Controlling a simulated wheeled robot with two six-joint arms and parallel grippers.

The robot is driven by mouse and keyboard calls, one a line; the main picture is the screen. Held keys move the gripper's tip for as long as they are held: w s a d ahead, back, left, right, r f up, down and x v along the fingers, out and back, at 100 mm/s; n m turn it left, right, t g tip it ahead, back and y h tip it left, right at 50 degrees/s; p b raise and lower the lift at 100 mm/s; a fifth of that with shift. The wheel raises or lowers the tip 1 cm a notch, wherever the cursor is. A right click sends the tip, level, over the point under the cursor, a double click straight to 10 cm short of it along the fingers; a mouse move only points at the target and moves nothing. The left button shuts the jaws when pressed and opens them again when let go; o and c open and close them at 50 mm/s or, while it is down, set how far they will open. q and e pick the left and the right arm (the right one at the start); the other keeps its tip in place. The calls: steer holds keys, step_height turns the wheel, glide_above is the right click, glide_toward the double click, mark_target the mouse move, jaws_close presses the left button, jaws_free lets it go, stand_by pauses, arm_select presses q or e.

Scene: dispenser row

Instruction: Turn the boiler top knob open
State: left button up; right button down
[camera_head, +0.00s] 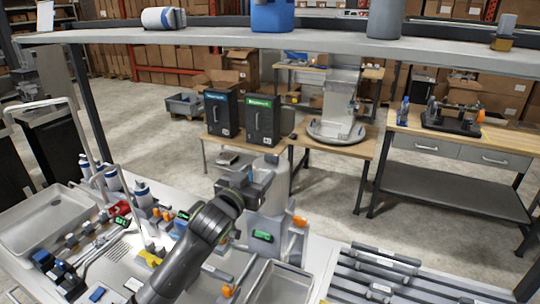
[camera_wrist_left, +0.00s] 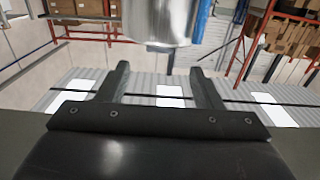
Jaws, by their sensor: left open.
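The boiler (camera_head: 277,196) looks like a grey upright cylinder on the bench, with a small green display (camera_head: 262,236) and an orange knob (camera_head: 300,221) low on its right side. My left gripper (camera_head: 258,185) is at the upper left of this cylinder and covers part of it. I cannot clearly make out a top knob in the head view; it may be behind the gripper. In the left wrist view the gripper (camera_wrist_left: 163,85) has its two fingers apart with nothing between them. A shiny metal cylinder (camera_wrist_left: 160,20) is beyond the fingertips. My right gripper is not in view.
A grey sink tray (camera_head: 45,222) is at the left, with several bottles, orange knobs and small devices between it and the boiler. Grey bars (camera_head: 385,265) lie at the right. A long shelf (camera_head: 330,43) crosses above.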

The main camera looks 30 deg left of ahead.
mark_target(271, 158)
arm_select(q)
steer(key=w+p, duration=0.1)
steer(key=w, duration=0.2)
steer(key=w+p, duration=0.1)
steer(key=w, duration=0.3)
steer(key=shift+a+r, duration=0.15)
steer(key=shift+a, duration=0.05)
steer(key=shift+w+p, duration=0.35)
steer(key=shift+w, duration=0.4)
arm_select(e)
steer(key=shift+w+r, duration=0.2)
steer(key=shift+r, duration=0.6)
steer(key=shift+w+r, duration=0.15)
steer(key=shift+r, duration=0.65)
arm_select(q)
steer(key=shift+c, duration=0.3)
steer(key=c, duration=0.9)
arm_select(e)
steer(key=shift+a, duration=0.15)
